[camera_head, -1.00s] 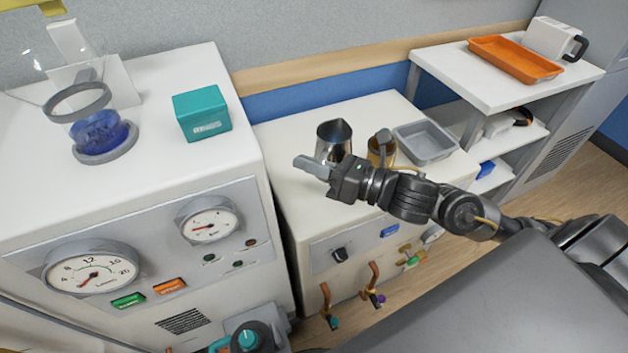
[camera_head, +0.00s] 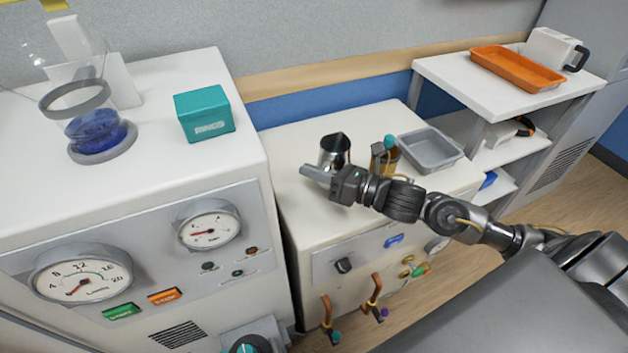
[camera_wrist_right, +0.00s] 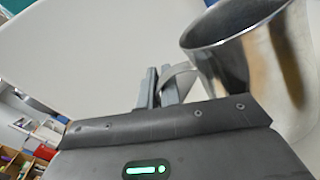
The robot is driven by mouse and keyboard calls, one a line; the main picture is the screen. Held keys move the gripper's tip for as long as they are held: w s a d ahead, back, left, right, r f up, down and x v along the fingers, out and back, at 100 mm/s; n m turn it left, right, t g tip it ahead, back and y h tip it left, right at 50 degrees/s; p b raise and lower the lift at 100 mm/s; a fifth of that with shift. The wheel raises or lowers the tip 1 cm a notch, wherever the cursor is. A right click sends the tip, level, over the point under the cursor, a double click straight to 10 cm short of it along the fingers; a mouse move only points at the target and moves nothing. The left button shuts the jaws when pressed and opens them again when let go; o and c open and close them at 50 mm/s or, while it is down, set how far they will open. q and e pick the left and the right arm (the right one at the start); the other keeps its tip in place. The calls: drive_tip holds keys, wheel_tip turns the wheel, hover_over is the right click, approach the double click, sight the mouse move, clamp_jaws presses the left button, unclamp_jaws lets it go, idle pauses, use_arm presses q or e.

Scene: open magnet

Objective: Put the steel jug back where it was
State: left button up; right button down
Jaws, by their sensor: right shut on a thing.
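The steel jug (camera_head: 336,147) is upright on or just above the white top of the middle cabinet (camera_head: 290,150); I cannot tell whether its base touches. My right gripper (camera_head: 318,174) is in front of the jug in the head view and hides its lower part. In the right wrist view the jug (camera_wrist_right: 255,55) is large at the upper right, and the right gripper's fingers (camera_wrist_right: 165,88) are shut on its handle (camera_wrist_right: 180,80). My left gripper is not in view.
An amber container (camera_head: 388,160) and a grey tray (camera_head: 432,150) stand right of the jug. A taller white unit with a teal box (camera_head: 204,114) and a glass vessel (camera_head: 97,135) is at the left. An orange tray (camera_head: 516,68) lies on the right shelf. The cabinet top left of the jug is clear.

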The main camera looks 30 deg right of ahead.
wheel_tip(320, 180, down, 3)
drive_tip(key=shift+r, duration=0.2)
drive_tip(key=shift+f, duration=0.1)
